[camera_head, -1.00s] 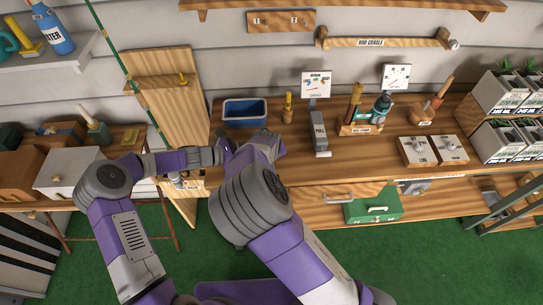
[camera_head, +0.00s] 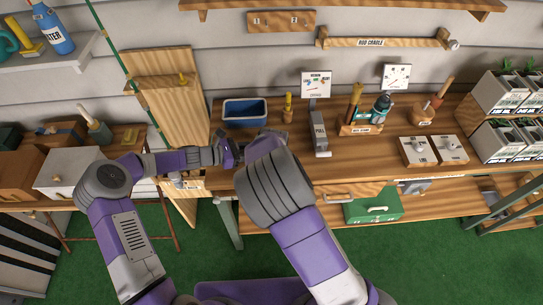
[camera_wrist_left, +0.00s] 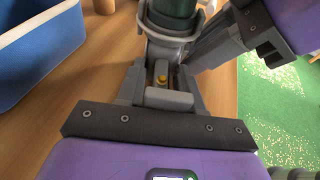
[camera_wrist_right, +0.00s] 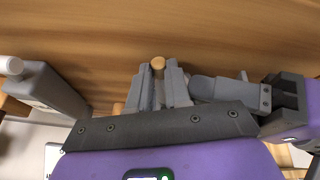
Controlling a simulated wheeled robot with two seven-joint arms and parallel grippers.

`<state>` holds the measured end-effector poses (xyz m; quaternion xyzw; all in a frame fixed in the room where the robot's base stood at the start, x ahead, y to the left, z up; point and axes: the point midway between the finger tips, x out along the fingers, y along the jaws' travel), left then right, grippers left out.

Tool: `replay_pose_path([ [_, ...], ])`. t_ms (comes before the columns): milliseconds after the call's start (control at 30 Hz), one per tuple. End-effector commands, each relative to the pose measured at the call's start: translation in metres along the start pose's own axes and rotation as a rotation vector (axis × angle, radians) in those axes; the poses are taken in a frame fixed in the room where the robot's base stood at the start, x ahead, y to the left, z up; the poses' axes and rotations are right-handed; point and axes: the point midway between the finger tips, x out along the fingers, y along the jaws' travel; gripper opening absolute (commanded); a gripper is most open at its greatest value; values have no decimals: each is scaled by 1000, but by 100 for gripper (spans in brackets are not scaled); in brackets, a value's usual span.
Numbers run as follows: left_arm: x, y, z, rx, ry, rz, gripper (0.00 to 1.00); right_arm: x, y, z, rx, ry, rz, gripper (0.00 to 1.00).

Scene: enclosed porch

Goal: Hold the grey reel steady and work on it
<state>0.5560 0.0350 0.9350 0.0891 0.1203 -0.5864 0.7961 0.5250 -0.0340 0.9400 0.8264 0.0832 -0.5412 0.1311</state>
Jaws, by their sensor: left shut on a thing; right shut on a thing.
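The grey reel (camera_wrist_left: 168,45), with a dark green spool, shows at the top of the left wrist view, in front of my left gripper (camera_wrist_left: 164,75). The left fingers are closed on the reel's grey lower part, with a small yellow piece between them. In the right wrist view my right gripper (camera_wrist_right: 160,80) is closed around a small tan knob (camera_wrist_right: 158,63). In the head view my left gripper (camera_head: 230,151) and right gripper (camera_head: 255,142) are close together over the bench; my right wrist mostly hides the reel there.
A blue bin (camera_head: 245,113) stands on the wooden bench (camera_head: 345,165) just behind the grippers. A small wooden-handled tool (camera_head: 287,112) and a grey PULL post (camera_head: 320,138) stand to the right. A leaning wooden board (camera_head: 175,85) is at left.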

Motion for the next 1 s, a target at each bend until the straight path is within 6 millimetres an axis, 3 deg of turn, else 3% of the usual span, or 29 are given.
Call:
replay_pose_path([
  [300, 0, -1, 1, 0, -2, -2, 9, 1, 0, 2, 59, -3, -134, 0],
  [667, 0, 0, 1, -1, -2, -2, 9, 1, 0, 2, 59, -2, -142, 0],
  [700, 0, 0, 1, -1, -2, -1, 9, 1, 0, 2, 59, -1, -142, 22],
  [833, 0, 0, 1, -1, -2, -1, 9, 1, 0, 1, 59, -1, -142, 42],
  [1000, 0, 0, 1, 0, -2, -1, 9, 0, 0, 1, 59, 0, -142, 44],
])
